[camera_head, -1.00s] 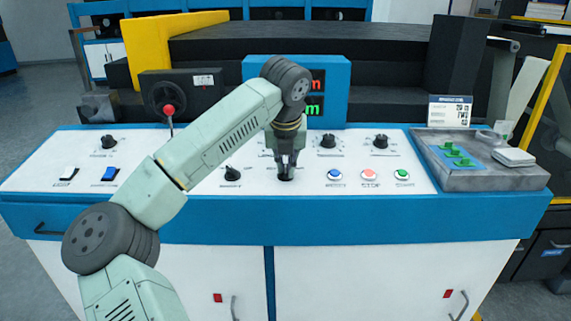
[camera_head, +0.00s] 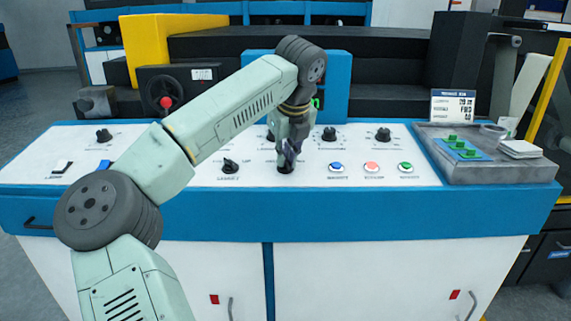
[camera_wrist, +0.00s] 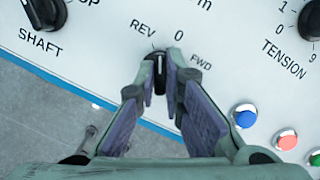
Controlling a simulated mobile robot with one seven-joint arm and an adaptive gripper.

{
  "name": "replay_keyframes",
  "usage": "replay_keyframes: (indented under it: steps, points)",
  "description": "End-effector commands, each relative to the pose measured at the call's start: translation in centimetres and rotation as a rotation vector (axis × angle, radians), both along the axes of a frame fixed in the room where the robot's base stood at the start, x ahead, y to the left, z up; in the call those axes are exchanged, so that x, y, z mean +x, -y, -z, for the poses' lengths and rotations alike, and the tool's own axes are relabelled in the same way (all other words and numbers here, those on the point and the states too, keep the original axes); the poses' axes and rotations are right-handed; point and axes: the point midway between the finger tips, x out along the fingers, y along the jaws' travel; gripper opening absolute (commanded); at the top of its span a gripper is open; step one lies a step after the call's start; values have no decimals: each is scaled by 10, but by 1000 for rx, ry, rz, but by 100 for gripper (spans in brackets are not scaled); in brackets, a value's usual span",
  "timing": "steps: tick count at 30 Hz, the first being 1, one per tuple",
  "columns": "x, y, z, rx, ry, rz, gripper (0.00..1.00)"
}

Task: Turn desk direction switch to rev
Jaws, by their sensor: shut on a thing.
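The direction switch, a small black knob (camera_wrist: 158,68), sits on the white panel below the printed marks REV, 0 and FWD. In the wrist view its visible upper end points between REV and 0, nearer REV. My gripper (camera_wrist: 166,78) has one finger on each side of the knob, shut on it; the fingers hide much of it. In the head view my gripper (camera_head: 287,160) points down at the panel's middle, and only the knob's dark base (camera_head: 285,170) shows under the fingertips.
The SHAFT knob (camera_wrist: 44,12) and TENSION knob (camera_wrist: 311,20) stand to either side. Blue (camera_head: 336,167), red (camera_head: 371,166) and green (camera_head: 405,167) buttons lie to the right. A grey tray (camera_head: 490,172) is at the panel's right end.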

Motion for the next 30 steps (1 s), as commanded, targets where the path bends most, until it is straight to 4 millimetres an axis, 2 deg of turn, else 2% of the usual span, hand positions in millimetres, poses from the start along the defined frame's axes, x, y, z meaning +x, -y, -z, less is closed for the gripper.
replay_keyframes:
  steps: [12,30]
  points:
    - [1,1,0,-42,2,-241,0]
    - [1,0,-1,-54,2,-298,0]
